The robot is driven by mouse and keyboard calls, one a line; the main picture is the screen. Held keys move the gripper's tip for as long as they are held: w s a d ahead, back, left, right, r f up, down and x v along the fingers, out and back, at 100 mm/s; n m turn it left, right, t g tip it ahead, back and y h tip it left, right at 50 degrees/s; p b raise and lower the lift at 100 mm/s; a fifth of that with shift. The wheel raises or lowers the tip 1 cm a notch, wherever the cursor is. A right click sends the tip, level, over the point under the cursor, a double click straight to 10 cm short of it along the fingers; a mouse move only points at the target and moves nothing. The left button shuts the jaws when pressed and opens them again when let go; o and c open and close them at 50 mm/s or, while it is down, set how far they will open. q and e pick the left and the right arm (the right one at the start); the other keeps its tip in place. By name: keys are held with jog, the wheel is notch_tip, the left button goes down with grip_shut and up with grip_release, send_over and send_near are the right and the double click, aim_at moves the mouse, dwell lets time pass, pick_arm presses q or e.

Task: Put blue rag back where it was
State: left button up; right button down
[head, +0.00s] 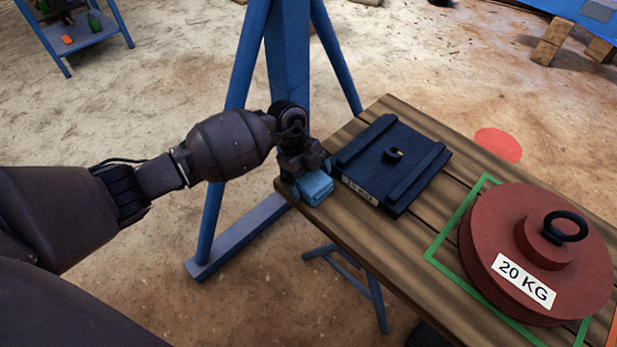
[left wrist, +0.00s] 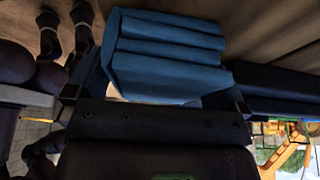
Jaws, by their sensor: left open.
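The blue rag (head: 315,187), a folded light-blue bundle, lies at the near left corner of the wooden table (head: 345,222), beside the black plate. My left gripper (head: 304,174) is right at the rag and partly hides it. In the left wrist view the folded rag (left wrist: 168,62) sits between the two spread fingers of my left gripper (left wrist: 155,95). The jaws are open. Whether a finger touches the rag is hard to tell. My right gripper is out of view.
The black ribbed plate (head: 408,158) stands close to the right of the rag. A red 20 KG weight (head: 525,245) sits inside a green outline (head: 455,222) on the table. A blue frame (head: 284,60) rises behind my left gripper. A blue shelf (head: 85,33) stands far left.

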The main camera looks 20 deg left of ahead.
aim_at(309, 174)
pick_arm(q)
jog(key=shift+r, duration=0.1)
jog(key=shift+w+r, duration=0.1)
jog(key=shift+r, duration=0.25)
jog(key=p+v, duration=0.2)
jog(key=v, duration=0.2)
jog(key=shift+w+a+r, duration=0.1)
jog(key=shift+r, duration=0.3)
jog(key=p+v, duration=0.1)
jog(key=v, duration=0.4)
jog(key=shift+a+r+p, duration=0.15)
jog(key=shift+r+p, duration=0.05)
jog(key=shift+p, duration=0.2)
jog(key=shift+a+r, duration=0.3)
jog(key=shift+r, duration=0.2)
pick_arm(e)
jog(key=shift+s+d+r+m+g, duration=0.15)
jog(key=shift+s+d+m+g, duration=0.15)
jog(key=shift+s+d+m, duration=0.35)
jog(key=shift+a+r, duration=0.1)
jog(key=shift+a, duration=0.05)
